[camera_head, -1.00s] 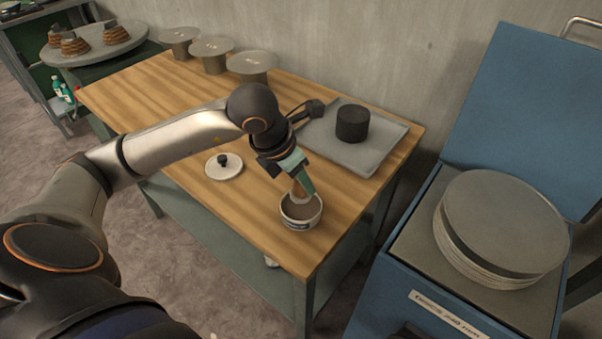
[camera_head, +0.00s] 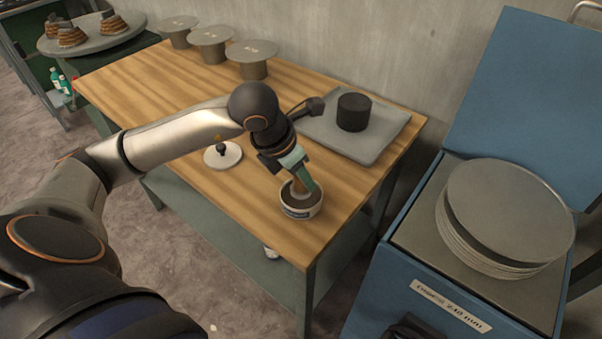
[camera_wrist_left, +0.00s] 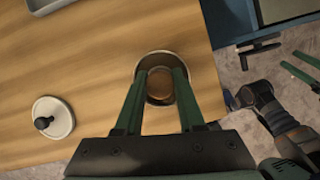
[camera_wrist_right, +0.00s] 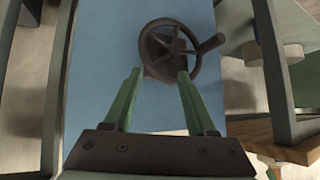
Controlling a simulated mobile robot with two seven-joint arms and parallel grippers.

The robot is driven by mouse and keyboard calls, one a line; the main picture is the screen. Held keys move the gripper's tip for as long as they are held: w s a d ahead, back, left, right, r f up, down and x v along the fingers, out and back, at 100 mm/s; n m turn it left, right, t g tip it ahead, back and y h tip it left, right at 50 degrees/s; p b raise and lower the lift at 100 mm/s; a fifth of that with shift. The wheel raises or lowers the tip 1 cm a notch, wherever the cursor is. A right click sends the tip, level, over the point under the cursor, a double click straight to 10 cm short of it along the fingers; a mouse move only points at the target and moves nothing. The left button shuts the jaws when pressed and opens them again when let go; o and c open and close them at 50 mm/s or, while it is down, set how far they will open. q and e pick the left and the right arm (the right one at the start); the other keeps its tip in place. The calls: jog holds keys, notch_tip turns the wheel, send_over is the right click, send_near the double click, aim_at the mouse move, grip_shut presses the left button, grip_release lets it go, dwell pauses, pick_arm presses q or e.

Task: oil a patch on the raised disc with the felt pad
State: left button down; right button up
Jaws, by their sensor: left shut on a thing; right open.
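My left gripper (camera_head: 304,184) is shut on the felt pad (camera_wrist_left: 160,86), a tan-brown piece, and points down into a small round tin (camera_head: 303,211). The pad's lower end is inside the tin's rim, and its contact with the contents is hidden. The tin also shows around the pad in the left wrist view (camera_wrist_left: 151,59). The top grey disc (camera_head: 511,210) lies on a stack of discs above the blue cabinet (camera_head: 385,283). My right gripper (camera_wrist_right: 160,75) is open, with a dark handwheel (camera_wrist_right: 158,37) on the blue cabinet beyond its fingertips.
A white lid with a black knob (camera_head: 222,155) lies on the wooden table (camera_head: 190,110). A grey tray (camera_head: 376,148) holds a black cylinder (camera_head: 353,112). Grey spools (camera_head: 252,65) stand along the back. The cabinet's blue lid (camera_head: 510,90) stands open. A gap separates table and cabinet.

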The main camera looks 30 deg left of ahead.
pick_arm(q)
jog(key=shift+f+b, duration=0.4)
jog(key=shift+b, duration=0.05)
dwell(0.3)
jog(key=shift+f+b, duration=0.1)
jog(key=shift+b, duration=0.2)
dwell(0.9)
dwell(0.5)
jog(key=shift+r+p, duration=2.4)
jog(key=shift+r, duration=1.2)
